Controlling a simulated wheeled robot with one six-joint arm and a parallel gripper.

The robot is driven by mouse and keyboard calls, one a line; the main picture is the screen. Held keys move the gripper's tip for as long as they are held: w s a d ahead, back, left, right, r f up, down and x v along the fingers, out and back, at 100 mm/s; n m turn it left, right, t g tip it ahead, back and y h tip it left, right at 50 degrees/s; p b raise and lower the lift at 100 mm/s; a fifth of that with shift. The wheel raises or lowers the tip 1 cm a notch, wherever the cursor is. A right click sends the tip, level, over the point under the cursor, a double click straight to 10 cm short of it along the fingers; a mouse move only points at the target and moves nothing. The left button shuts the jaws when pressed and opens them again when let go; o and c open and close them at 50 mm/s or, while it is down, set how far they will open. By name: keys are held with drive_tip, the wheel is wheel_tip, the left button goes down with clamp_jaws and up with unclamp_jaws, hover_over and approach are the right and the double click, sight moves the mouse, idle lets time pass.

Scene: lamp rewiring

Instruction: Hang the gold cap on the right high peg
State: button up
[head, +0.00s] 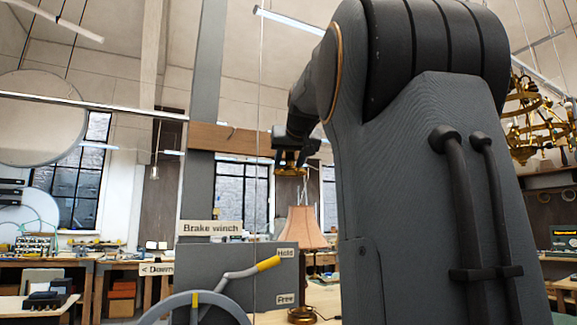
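My gripper (292,154) is at the end of my arm, in front of the right part of a wooden rail (227,138). A gold cap (290,171) hangs at its fingertips, and the fingers look closed on it. The cap is above a lamp with a pinkish pleated shade (299,228), apart from it. A small peg-like mark shows on the rail left of my gripper. The right high peg cannot be made out; my arm covers the right part of the rail.
A grey brake winch box (230,262) with a yellow-gripped lever (268,263) and a wheel (195,306) stands in front at lower centre. A thin vertical cable (259,100) runs left of my gripper. A brass chandelier (537,115) hangs at right.

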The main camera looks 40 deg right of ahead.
sight(291, 155)
drive_tip(key=shift+b+v, duration=1.1)
drive_tip(key=shift+v, duration=2.85)
